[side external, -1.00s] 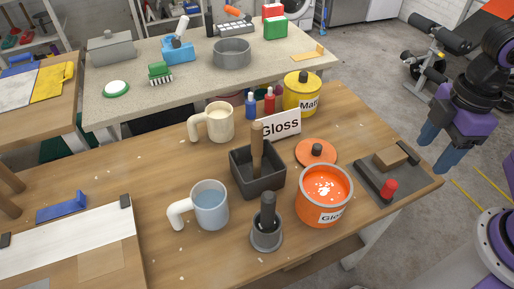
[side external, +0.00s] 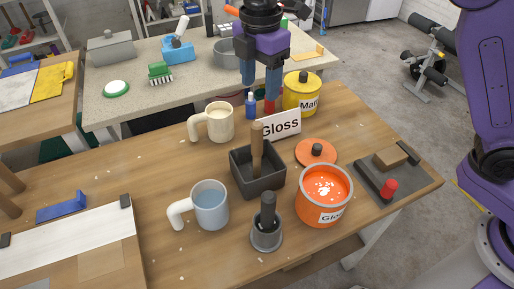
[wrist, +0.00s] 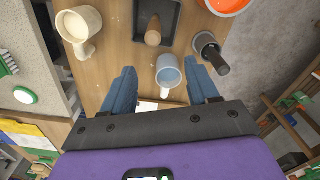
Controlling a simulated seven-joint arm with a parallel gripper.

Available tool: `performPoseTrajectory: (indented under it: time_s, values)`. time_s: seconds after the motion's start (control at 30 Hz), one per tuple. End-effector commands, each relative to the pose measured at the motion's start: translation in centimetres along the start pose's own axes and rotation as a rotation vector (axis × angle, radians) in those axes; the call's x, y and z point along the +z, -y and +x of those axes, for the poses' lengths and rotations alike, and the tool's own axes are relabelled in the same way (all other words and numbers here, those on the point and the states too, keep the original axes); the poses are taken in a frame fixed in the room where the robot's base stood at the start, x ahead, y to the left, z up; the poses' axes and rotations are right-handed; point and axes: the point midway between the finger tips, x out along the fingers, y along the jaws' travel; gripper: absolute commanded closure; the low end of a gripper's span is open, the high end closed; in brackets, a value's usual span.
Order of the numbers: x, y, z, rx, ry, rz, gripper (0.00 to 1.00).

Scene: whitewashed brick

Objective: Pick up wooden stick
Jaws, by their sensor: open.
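The wooden stick (side external: 257,143) stands upright, leaning slightly, in a dark square container (side external: 268,183) in the middle of the table. In the wrist view the stick (wrist: 154,32) shows end-on, its lower part inside the container (wrist: 172,12). My gripper (side external: 259,90) is open and empty. In the side view it appears above and behind the stick, apart from it, with its blue fingers pointing down. In the wrist view my gripper's fingers (wrist: 160,76) are apart, with the stick beyond them towards the top of the picture.
A pale mug with blue liquid (side external: 210,205), a grey cup with a dark handle (side external: 266,235) and an orange Gloss pot (side external: 314,208) stand in front. A cream mug (side external: 219,122), Gloss sign (side external: 283,124) and yellow tin (side external: 302,95) stand behind.

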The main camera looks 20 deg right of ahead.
Motion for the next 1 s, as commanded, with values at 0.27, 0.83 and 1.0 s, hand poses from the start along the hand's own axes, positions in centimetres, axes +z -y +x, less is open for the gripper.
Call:
performPoseTrajectory:
  time_s: [0.27, 0.83, 1.0]
  values:
    - [-0.5, -1.8, 0.8, -0.003, 0.001, -0.055, 0.41]
    - [-0.4, -1.6, 10.8, -0.004, 0.002, -0.053, 0.41]
    - [-0.3, -1.7, 12.2, -0.001, 0.001, -0.052, 0.41]
